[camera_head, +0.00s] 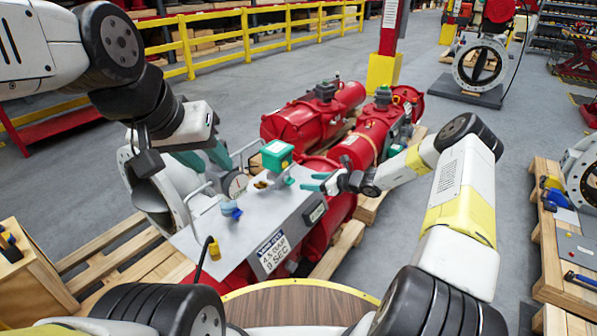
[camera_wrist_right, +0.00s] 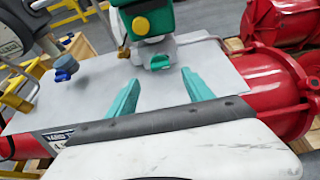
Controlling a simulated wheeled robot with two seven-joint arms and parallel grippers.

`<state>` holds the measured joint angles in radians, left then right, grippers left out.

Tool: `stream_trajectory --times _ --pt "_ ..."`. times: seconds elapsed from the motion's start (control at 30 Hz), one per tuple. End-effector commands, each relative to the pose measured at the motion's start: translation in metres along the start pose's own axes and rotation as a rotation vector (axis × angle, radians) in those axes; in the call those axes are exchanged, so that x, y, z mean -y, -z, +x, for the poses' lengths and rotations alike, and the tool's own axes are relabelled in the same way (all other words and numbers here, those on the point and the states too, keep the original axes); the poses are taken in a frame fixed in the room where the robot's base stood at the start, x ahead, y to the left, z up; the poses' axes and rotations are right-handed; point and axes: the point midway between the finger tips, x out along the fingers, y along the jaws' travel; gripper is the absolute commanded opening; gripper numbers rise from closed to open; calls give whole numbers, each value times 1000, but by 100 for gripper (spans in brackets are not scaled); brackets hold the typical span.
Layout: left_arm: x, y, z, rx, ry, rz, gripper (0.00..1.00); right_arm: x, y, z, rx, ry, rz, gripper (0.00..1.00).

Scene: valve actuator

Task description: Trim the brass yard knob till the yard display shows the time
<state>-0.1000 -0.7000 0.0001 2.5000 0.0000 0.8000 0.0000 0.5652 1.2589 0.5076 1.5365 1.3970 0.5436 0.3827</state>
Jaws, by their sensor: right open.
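A small brass-coloured knob (camera_head: 262,183) sits on the grey panel (camera_head: 215,240), just below a green box (camera_head: 277,155). A small dark display (camera_head: 315,212) is on the panel's front edge; its reading is too small to make out. My right gripper (camera_head: 313,182) is to the right of the knob, over the panel's right side. In the right wrist view its teal fingers (camera_wrist_right: 158,93) are apart with nothing between them. My left gripper (camera_head: 204,158) is above the panel's far left, its teal fingers apart.
A blue knob (camera_head: 231,210) stands on the panel, and a yellow connector with a black cable (camera_head: 213,248) is at its left front. Grey rails rise at its left edge. Red actuator cylinders (camera_head: 372,135) lie on pallets behind. A wooden round table (camera_head: 300,308) is at the front.

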Motion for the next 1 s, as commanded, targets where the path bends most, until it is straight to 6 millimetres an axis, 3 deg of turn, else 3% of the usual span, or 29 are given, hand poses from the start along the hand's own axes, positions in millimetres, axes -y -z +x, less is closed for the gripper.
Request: stream_trajectory --times 0.5,0.87,1.0 --pt "0 0 0 0 0 0 36 -1 0 70 1 -1 1 60" --pt "0 0 0 0 0 0 36 -1 1 77 0 -1 2 60" --pt "0 0 0 0 0 0 36 -1 0 77 0 -1 1 36"
